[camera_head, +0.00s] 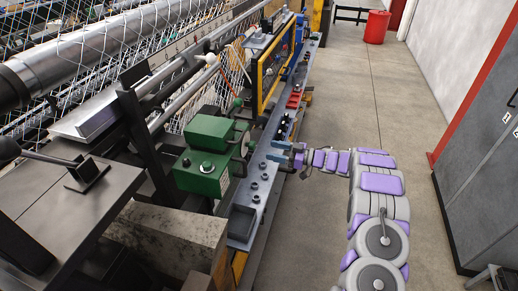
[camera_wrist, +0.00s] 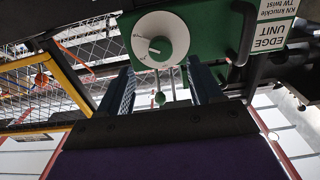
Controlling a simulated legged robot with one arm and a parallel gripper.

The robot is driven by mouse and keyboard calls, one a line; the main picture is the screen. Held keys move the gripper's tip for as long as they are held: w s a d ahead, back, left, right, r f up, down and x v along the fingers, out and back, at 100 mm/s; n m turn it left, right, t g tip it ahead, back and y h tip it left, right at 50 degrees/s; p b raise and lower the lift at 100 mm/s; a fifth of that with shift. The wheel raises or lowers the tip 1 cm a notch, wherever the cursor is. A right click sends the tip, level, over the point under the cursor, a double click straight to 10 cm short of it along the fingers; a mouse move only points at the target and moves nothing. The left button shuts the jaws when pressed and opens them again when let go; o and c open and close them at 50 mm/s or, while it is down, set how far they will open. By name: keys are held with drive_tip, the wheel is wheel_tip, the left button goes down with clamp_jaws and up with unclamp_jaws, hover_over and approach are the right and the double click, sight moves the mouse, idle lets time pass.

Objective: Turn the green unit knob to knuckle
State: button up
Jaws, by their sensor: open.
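The green edge unit (camera_head: 197,178) stands at the middle left in the head view, beside the machine's rail. Its green face also shows at the top of the wrist view (camera_wrist: 200,22). In the head view my gripper (camera_head: 282,154) is right of the unit.
A grey rail (camera_head: 262,180) with dark knobs and a small tray (camera_head: 241,222) runs beside the unit. A yellow-framed panel (camera_head: 273,65) stands further back. Chain-link mesh fills the left. The floor to the right is clear up to a grey cabinet (camera_head: 485,150).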

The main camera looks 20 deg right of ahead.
sight(251, 145)
drive_tip(key=x, duration=0.6)
drive_tip(key=shift+w+a+b, duration=0.25)
drive_tip(key=shift+a+b, duration=0.05)
drive_tip(key=shift+c, duration=0.3)
drive_tip(key=c, duration=1)
drive_tip(key=shift+n, duration=0.4)
drive_tip(key=shift+w+d+n+b, duration=0.1)
drive_tip(key=shift+n+b, duration=4.25)
drive_tip(key=shift+n, duration=1.05)
